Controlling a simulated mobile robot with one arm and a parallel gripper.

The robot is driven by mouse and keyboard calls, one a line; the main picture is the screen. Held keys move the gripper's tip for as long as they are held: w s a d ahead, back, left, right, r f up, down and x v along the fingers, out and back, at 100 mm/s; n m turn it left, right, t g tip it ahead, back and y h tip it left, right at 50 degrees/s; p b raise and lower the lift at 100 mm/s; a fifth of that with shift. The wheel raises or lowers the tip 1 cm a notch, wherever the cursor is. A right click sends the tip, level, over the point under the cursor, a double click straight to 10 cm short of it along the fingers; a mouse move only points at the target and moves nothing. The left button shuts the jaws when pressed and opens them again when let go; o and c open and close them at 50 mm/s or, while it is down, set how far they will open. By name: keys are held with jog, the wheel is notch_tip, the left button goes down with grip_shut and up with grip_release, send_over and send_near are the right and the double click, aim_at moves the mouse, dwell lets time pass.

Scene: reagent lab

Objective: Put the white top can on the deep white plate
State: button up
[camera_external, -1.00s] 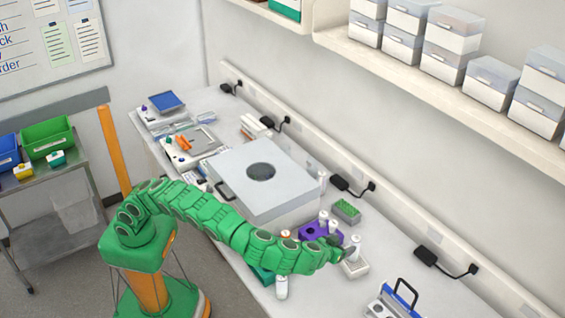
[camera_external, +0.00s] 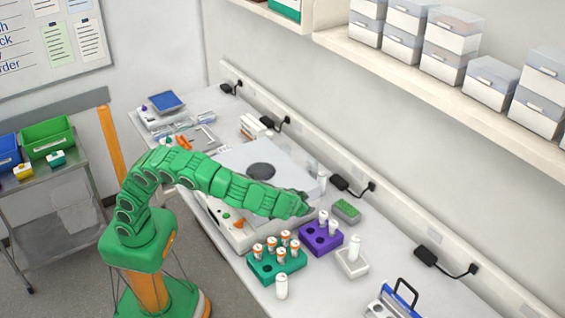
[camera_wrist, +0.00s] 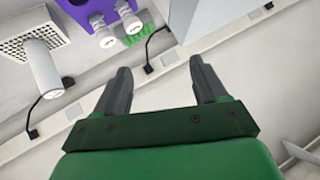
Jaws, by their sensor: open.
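A white can with a white top (camera_external: 354,246) stands upright on the deep white plate (camera_external: 351,268), right of my gripper. In the wrist view the can (camera_wrist: 41,66) rises from the perforated top of the plate (camera_wrist: 15,45). Two more white-top cans (camera_external: 323,217) (camera_external: 333,227) stand in the purple rack (camera_external: 317,247). Another white can (camera_external: 281,288) stands on the bench in front. My gripper (camera_external: 308,208) is above the bench, up and left of the plate and apart from the can. In the wrist view its fingers (camera_wrist: 161,70) are spread with nothing between them.
A green rack (camera_external: 265,273) with several orange-top cans stands left of the purple rack. A large grey-white device (camera_external: 230,228) lies under my arm. A small green tip rack (camera_external: 346,212) is near the wall.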

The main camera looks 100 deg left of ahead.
jog(key=s+a, duration=0.1)
jog(key=s, duration=0.3)
jog(key=s+a+m+g+h, duration=0.1)
jog(key=s, duration=0.3)
jog(key=s+a+r+g, duration=0.1)
jog(key=s+a, duration=0.1)
jog(key=s, duration=0.2)
jog(key=shift+r+h, duration=0.1)
jog(key=shift+h, duration=0.2)
jog(key=s, duration=0.4)
jog(key=s+m+g+h, duration=0.1)
jog(key=s, duration=0.3)
jog(key=s+a+f+m+h, duration=0.1)
jog(key=s, duration=0.3)
jog(key=shift+s, duration=0.4)
jog(key=s+d+f+m+h, duration=0.2)
jog(key=s+d, duration=0.1)
jog(key=s, duration=0.7)
jog(key=s+d+f+m+g+h, duration=0.1)
jog(key=s+d+f+h, duration=0.1)
jog(key=s, duration=0.8)
jog(key=s+d+f+m+g+h, duration=0.1)
jog(key=s+d, duration=0.3)
jog(key=s, duration=0.5)
jog(key=shift+s+f+m+h, duration=0.4)
jog(key=shift+f+m+h, duration=0.1)
jog(key=shift+f+m, duration=0.35)
jog(key=shift+o, duration=0.4)
